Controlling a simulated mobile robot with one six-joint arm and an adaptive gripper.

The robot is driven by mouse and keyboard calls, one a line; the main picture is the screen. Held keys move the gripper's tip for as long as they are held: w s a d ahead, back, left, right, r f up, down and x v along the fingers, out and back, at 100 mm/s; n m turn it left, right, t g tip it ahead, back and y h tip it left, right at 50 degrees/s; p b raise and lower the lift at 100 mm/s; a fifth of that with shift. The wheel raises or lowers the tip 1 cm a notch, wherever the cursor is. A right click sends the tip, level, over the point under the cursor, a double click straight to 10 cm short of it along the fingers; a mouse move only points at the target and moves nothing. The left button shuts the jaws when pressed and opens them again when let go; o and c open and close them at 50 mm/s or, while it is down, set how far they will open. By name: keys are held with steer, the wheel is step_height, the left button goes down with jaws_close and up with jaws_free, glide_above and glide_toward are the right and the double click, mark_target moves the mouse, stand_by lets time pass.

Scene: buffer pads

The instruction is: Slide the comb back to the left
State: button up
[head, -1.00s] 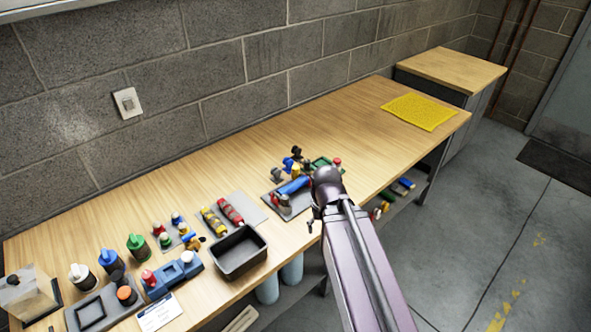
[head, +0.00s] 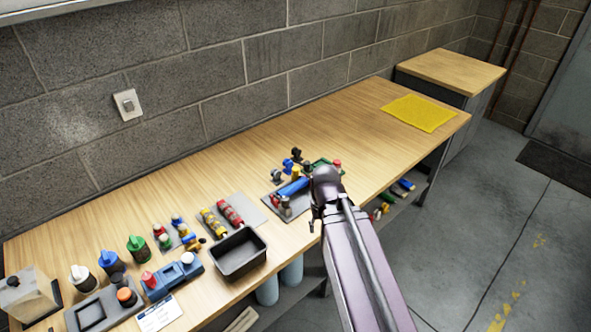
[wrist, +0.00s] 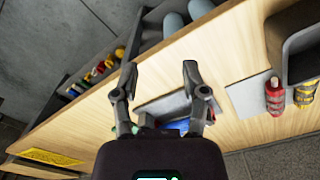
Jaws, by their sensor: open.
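I cannot make out a comb for certain in either view. A blue bar-like piece (head: 293,187) lies over a grey pad (head: 273,204) near the front edge of the wooden bench, among small coloured parts. My gripper (wrist: 160,80) is open and empty, its two fingers apart over the bench's front part. In the wrist view the grey pad (wrist: 166,106) shows beyond and between the fingers, with a bit of blue (wrist: 178,126) partly hidden by the gripper body. In the head view my arm hides the fingertips and the right side of this cluster.
A black bin (head: 238,252) stands left of the pad, with red and yellow bottles (head: 222,217) behind it. A yellow mat (head: 419,113) lies at the far right end. Bare bench lies between the cluster and the mat. A shelf below (head: 403,187) holds several items.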

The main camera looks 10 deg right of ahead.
mark_target(296, 168)
steer(key=w+r+m+p, duration=0.1)
steer(key=w+r+p, duration=0.1)
steer(key=w, duration=0.9)
steer(key=w+a+r+p, duration=0.1)
steer(key=w+r+p, duration=0.2)
steer(key=w, duration=0.8)
steer(key=w+a+r+m+p, duration=0.1)
steer(key=w+r+p, duration=0.1)
steer(key=w, duration=0.8)
steer(key=shift+w+r+m+p, duration=0.3)
steer(key=shift+w+r+p, duration=0.1)
steer(key=shift+r, duration=0.15)
steer(key=shift+f, duration=0.25)
step_height(296, 168, down, 13)
steer(key=b, duration=1.3)
steer(key=shift+f+b, duration=0.15)
steer(key=shift+b, duration=0.25)
